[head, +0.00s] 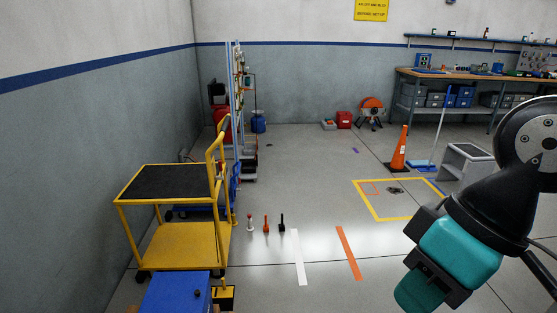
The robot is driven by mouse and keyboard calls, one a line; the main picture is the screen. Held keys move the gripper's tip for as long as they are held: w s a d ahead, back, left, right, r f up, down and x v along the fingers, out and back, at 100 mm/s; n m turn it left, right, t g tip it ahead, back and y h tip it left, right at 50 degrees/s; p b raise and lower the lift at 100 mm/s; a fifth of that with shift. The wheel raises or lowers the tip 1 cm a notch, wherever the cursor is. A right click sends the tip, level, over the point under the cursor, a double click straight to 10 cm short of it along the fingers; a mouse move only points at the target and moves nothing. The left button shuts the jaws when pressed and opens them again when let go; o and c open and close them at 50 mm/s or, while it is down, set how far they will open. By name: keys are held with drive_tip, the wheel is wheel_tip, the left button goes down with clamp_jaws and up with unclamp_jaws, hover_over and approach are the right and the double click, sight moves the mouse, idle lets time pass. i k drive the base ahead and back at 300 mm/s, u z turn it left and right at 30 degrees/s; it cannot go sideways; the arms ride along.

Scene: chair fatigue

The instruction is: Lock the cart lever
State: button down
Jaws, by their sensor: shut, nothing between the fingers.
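A yellow cart (185,243) with a black top deck (165,182) and an upright handle (215,155) stands against the left wall. Three small upright pieces stand on the floor to its right: one red and white (250,222), one orange (266,224), one black (282,223). I cannot tell which part is the cart lever, or whether it is locked. My gripper (422,288), teal and black, hangs at the lower right, well apart from the cart. It is shut and empty; its fingertips are hard to make out.
A blue box (178,292) stands at the cart's near end. White (298,257) and orange (349,253) strips mark the floor. An orange cone (398,150) and a grey step stool (467,160) stand farther right, a workbench (480,76) behind.

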sight(220, 165)
drive_tip(key=z, duration=0.6)
drive_tip(key=i, duration=1.5)
drive_tip(key=u, duration=0.85)
drive_tip(key=i, duration=0.55)
drive_tip(key=u, duration=0.5)
